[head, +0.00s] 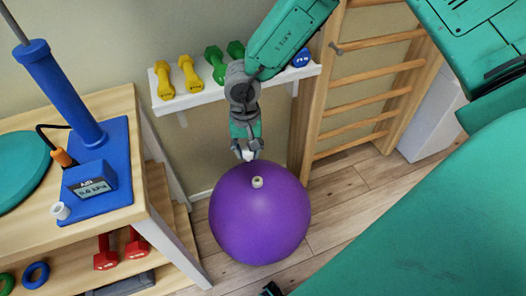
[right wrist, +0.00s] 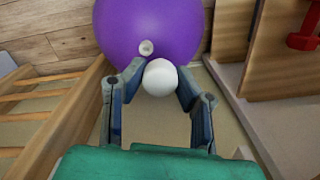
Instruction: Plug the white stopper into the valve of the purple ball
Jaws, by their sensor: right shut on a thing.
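The purple ball (head: 260,225) rests on the wood floor in the middle of the head view. Its pale valve (head: 257,182) faces up near the top, with a dark opening in the right wrist view (right wrist: 146,47). My right gripper (head: 247,152) points down just behind the valve, above the ball's far side. It is shut on the white stopper (right wrist: 160,78), a rounded white piece between the fingertips. The stopper is apart from the valve; its lower part is hard to make out. My left gripper cannot be made out in the head view.
A wooden bench (head: 140,190) at the left holds a blue pump (head: 62,95), a gauge (head: 90,187) and a small white piece (head: 60,210). A white shelf (head: 205,97) with dumbbells and wooden wall bars (head: 365,95) stand behind. A large green surface (head: 430,220) fills the right.

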